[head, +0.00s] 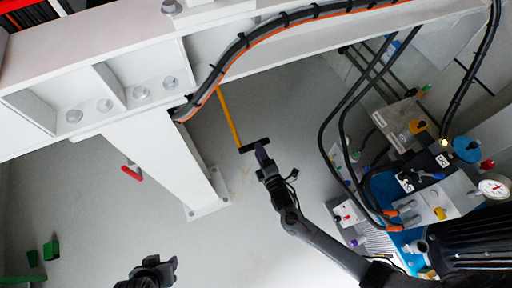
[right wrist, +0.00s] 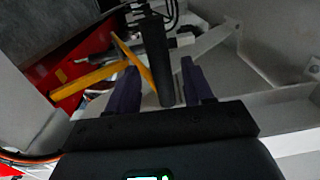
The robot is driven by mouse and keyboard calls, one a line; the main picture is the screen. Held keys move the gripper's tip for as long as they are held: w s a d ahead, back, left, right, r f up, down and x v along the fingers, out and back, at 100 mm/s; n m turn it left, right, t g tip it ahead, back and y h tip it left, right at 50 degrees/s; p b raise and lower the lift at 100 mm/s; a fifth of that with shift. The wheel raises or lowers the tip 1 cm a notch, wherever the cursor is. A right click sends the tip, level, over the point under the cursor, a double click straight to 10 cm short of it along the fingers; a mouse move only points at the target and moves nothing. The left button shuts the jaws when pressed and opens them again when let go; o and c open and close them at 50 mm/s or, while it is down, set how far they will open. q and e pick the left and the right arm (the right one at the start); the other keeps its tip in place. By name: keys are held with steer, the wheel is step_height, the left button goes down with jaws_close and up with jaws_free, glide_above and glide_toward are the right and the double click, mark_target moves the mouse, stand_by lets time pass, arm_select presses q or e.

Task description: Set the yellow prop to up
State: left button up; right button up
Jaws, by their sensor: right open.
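The yellow prop (head: 229,118) hangs down from the white beam in the head view, with a black bar-shaped grip (head: 250,147) across its lower end. My right gripper (head: 262,152) is right at this grip. In the right wrist view the two purple fingers of the right gripper (right wrist: 159,80) stand apart, with the black grip (right wrist: 153,55) between them. The yellow prop (right wrist: 133,64) runs off behind the grip. Whether a finger touches it I cannot tell. My left gripper (head: 158,268) is at the bottom of the head view, far from the prop; its jaws are unclear.
A white post (head: 165,160) with a foot plate stands left of the prop and carries a red handle (head: 131,173). Black and orange cables (head: 240,45) run along the beam. A blue pump unit with hoses and a gauge (head: 493,188) fills the right side. Grey floor between is clear.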

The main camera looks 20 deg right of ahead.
steer(key=shift+w+b, duration=0.65)
steer(key=shift+w, duration=1.15)
jaws_close()
